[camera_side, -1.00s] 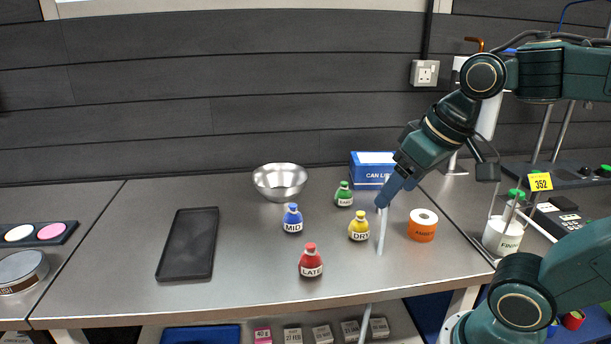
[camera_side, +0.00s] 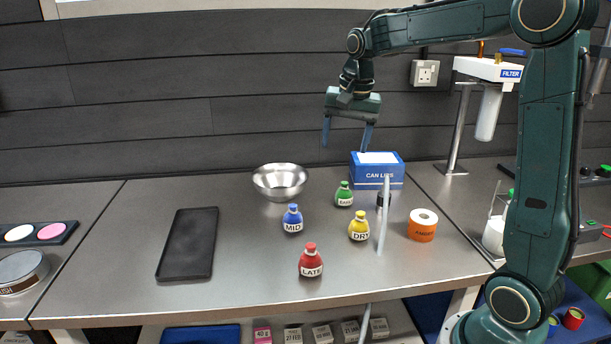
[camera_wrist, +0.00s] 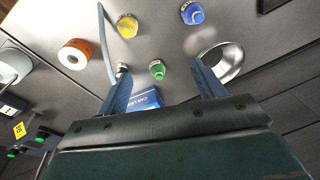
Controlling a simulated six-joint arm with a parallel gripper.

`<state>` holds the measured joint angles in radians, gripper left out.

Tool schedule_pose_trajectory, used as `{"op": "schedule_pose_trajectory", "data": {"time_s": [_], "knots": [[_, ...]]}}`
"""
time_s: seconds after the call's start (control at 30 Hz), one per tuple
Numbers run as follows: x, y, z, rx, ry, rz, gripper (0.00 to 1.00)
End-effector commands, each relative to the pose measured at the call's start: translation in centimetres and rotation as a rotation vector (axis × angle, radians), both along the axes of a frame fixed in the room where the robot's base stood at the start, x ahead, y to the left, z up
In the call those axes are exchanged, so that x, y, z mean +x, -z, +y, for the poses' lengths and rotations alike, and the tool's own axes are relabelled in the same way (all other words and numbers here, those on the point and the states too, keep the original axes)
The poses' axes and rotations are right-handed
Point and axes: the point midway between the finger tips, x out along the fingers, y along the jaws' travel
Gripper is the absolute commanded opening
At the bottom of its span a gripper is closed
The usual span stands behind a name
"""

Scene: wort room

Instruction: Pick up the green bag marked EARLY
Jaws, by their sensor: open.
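The green bag (camera_side: 343,194) stands upright on the steel bench, in front of the blue lidded box; its label is too small to read. It also shows in the wrist view (camera_wrist: 157,69), between my fingers and beyond their tips. My gripper (camera_side: 347,146) is open and empty, fingers pointing down, well above the bench near the green bag. Other bags stand nearby: the blue MID bag (camera_side: 292,219), the yellow DRY bag (camera_side: 359,226) and the red LATE bag (camera_side: 311,262).
A blue box (camera_side: 377,170) stands behind the green bag. A steel bowl (camera_side: 280,181) is to its left. A thin pale rod (camera_side: 383,220) rises right of the yellow bag, near an orange tape roll (camera_side: 422,225). A black tray (camera_side: 188,244) lies left, with bare bench around it.

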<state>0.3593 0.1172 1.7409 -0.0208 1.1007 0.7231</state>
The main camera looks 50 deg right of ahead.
Motion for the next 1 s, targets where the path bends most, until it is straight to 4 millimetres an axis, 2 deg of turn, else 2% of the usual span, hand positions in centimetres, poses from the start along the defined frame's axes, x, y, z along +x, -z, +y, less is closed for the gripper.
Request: {"op": "schedule_pose_trajectory", "data": {"time_s": [0.1,0.3,0.53,0.7,1.0], "knots": [[1.8,1.4,-2.5,0.024,0.107,0.029,0.68],[4.2,4.0,-6.7,0.060,0.286,0.071,0.68],[5.9,7.2,-10.9,0.093,0.466,0.112,0.68],[6.4,8.5,-12.6,0.105,0.537,0.129,0.68],[6.5,9.0,-12.9,0.108,0.554,0.132,0.68]]}}
